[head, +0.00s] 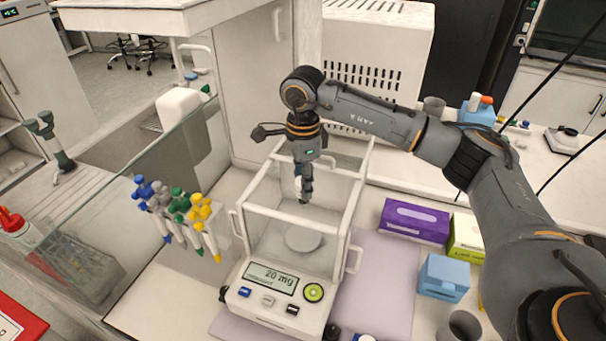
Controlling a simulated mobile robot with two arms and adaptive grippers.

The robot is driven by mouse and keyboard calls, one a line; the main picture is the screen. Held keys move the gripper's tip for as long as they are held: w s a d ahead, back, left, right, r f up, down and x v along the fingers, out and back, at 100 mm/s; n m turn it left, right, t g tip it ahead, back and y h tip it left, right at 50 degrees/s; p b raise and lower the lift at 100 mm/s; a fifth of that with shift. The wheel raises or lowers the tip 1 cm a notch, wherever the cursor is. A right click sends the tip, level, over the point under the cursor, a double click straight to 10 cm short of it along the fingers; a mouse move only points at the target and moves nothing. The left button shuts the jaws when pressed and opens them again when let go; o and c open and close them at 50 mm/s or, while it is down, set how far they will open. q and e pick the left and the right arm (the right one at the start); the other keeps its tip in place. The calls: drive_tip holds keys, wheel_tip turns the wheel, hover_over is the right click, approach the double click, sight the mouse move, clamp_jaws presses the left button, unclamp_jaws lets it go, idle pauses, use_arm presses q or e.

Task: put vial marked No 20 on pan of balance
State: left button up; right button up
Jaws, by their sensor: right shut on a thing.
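My right gripper (304,192) points straight down through the open top of the balance's clear draft shield. It is shut on a small whitish vial (298,184), which is mostly hidden by the fingers. Its marking cannot be read. The round pan (303,239) of the balance lies below the gripper, apart from it, and looks empty. The white balance (270,306) stands on the bench and its display (271,279) reads about 20 mg. My left gripper is not in view.
The shield's frame (296,214) closely surrounds the gripper. Pipettes (178,212) with blue, green and yellow tops stand at left. A purple box (414,222), a green box (466,236) and a blue box (443,277) stand at right. The lilac mat (376,276) has free room.

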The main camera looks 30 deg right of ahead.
wheel_tip(320, 180, down, 5)
drive_tip(key=shift+b, duration=1.15)
wheel_tip(320, 180, down, 7)
drive_tip(key=b, duration=0.4)
use_arm(q)
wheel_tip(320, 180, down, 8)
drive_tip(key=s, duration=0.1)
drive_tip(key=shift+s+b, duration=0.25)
drive_tip(key=shift+b, duration=0.2)
use_arm(e)
drive_tip(key=shift+f, duration=0.6)
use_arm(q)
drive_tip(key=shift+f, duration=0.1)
use_arm(e)
drive_tip(key=shift+f, duration=0.1)
drive_tip(key=o, duration=1)
use_arm(q)
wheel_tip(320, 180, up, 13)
drive_tip(key=p, duration=1.3)
use_arm(e)
wheel_tip(320, 180, up, 24)
drive_tip(key=shift+r, duration=0.1)
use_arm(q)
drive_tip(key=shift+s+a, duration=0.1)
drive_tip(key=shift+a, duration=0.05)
